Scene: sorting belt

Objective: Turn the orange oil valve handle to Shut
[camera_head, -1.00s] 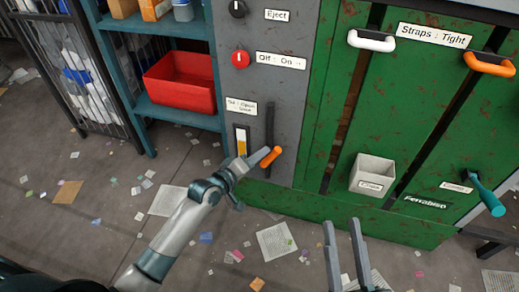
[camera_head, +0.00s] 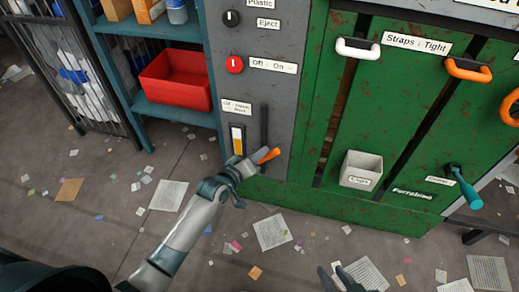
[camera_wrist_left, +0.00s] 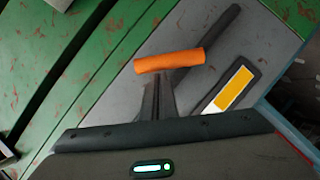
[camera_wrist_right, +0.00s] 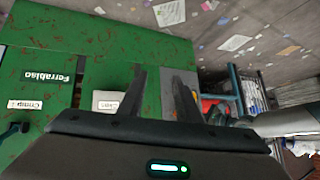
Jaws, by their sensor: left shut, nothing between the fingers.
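The orange oil valve handle (camera_head: 268,156) sits at the lower end of a dark vertical strip (camera_head: 264,125) on the grey panel (camera_head: 287,110). In the left wrist view the orange handle (camera_wrist_left: 169,60) lies crosswise just beyond my fingertips. My left gripper (camera_head: 248,164) is shut and empty, close beside the handle; I cannot tell whether they touch. An oil label (camera_head: 236,107), too small to read fully, is above an amber gauge (camera_head: 237,140). My right gripper (camera_wrist_right: 158,78) is open and empty; only its fingertips show at the bottom of the head view (camera_head: 335,280).
A red switch (camera_head: 234,65) and a black Eject knob (camera_head: 231,18) are higher on the panel. The green machine front (camera_head: 310,150) adjoins it, with a grey box (camera_head: 361,169) and a teal handle (camera_head: 464,188). A red bin (camera_head: 175,82) sits on the left shelf. Paper litters the floor.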

